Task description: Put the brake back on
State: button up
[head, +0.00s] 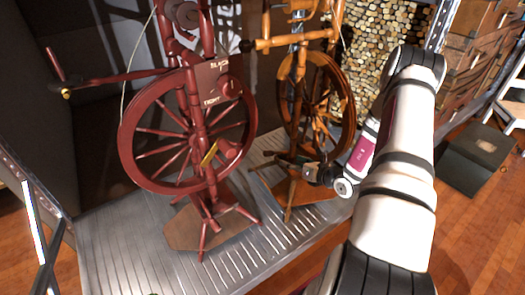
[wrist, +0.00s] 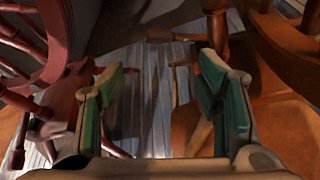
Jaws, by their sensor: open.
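A dark red spinning wheel (head: 192,150) with white lettering on its upper panel stands upright at left in the head view. Part of its rim (wrist: 55,45) shows at the left of the wrist view. A small yellow piece (head: 210,153) sits near its lower spokes. An orange-brown spinning wheel (head: 318,100) stands behind and to the right. I cannot tell which part is the brake. My gripper (head: 275,162) is low between the two wheels, in front of the orange-brown one. In the wrist view its green-padded fingers (wrist: 163,95) are apart with nothing between them.
Both wheels stand on a ribbed metal platform (head: 115,255). Wooden parts crowd both sides of my gripper. Wooden drawers (head: 465,60) stand at back right, and a dark flat box (head: 478,155) lies on the wooden floor (head: 470,235). The platform's front left is clear.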

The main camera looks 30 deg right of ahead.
aim_at(271, 154)
jog(key=b+x, duration=0.4)
jog(key=x, duration=1)
jog(key=shift+w+f, duration=0.15)
jog(key=shift+d, duration=0.1)
grip_shut()
